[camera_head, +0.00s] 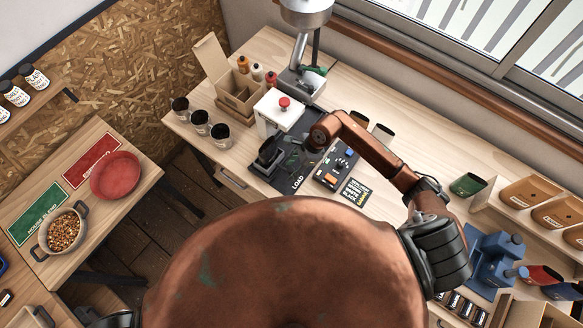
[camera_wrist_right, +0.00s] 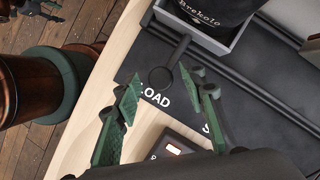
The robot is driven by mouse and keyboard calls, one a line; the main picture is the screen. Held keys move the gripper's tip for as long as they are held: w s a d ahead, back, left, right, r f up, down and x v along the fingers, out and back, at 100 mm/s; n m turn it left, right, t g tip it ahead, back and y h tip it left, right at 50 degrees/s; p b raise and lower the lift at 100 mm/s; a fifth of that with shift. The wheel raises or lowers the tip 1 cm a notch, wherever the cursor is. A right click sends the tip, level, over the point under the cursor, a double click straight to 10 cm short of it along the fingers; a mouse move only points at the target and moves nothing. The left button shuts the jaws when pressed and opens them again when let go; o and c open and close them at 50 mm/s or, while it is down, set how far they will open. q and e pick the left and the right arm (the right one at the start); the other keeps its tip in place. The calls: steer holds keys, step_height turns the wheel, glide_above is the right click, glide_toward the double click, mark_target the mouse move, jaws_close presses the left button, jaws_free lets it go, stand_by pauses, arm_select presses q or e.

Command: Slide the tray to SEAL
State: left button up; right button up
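The tray also shows in the head view (camera_head: 264,166), at the LOAD end of the dark track (camera_head: 292,182). My right gripper (camera_wrist_right: 161,80) is open, with its green fingers apart on either side of the ring handle in the wrist picture. I cannot tell whether they touch it. In the head view the right gripper (camera_head: 300,141) is over the track, beside the tray. The SEAL marking is not readable.
A white sealing head with a red button (camera_head: 283,103) stands over the track behind the tray. A control box (camera_head: 338,165) lies right of the track. Several dark cups (camera_head: 199,122) and an open cardboard box (camera_head: 238,92) stand to the left.

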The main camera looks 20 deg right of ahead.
jaws_close()
stand_by(0.5)
steer(key=shift+w+d+f+b, duration=0.1)
steer(key=shift+w+d+b, duration=0.05)
steer(key=shift+d+b, duration=0.15)
steer(key=w+d+b, duration=0.2)
steer(key=d, duration=0.1)
steer(key=w+d+b, duration=0.2)
steer(key=d+b, duration=0.1)
steer(key=w+d+b, duration=0.2)
steer(key=shift+w+d+f+b, duration=0.2)
steer(key=shift+w+d+b, duration=0.15)
steer(key=shift+w+d, duration=0.05)
steer(key=shift+w+d+r+b, duration=0.15)
steer(key=shift+w+d+b, duration=0.25)
steer(key=shift+d, duration=0.1)
